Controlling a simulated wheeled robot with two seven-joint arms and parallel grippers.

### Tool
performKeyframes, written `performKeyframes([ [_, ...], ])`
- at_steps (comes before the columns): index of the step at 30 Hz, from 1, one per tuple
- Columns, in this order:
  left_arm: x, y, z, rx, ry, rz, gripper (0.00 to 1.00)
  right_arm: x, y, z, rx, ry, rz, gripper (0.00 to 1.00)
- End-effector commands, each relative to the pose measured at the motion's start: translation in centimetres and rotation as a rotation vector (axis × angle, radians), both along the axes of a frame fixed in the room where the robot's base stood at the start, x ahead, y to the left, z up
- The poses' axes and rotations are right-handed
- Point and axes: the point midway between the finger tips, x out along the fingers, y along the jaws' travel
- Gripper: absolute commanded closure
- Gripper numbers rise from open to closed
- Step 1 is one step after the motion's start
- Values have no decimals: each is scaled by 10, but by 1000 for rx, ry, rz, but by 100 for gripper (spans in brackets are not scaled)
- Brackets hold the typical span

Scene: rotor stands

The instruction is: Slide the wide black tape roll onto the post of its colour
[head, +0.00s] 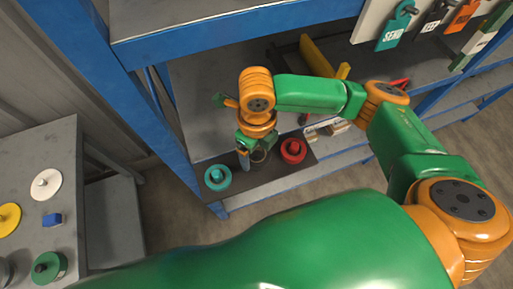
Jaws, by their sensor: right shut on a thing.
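The wide black tape roll (261,157) is small and dark in the head view, between a teal disc with a post (217,177) and a red disc with a post (292,151). My right gripper (251,155) points down over the middle of the dark board on the shelf. It is shut on the black roll, with one finger along the roll's left side. The black post is hidden by the roll and gripper. I cannot tell whether the roll is around it or above it. My left gripper is out of view.
A grey table (60,140) at left holds a white disc (46,184), a yellow disc (8,218), a green disc (48,267) and a blue block (52,220). Blue shelf posts (160,120) and an upper shelf edge (230,28) stand near my right arm. Labelled tags hang at upper right.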

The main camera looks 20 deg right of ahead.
Motion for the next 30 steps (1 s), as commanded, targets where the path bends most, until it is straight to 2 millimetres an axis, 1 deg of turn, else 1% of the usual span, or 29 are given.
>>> performKeyframes([
  [15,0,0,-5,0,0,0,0,0,0,-12,-1,-1,-1,65],
  [30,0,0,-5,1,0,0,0,0,0,-13,0,0,0,65],
])
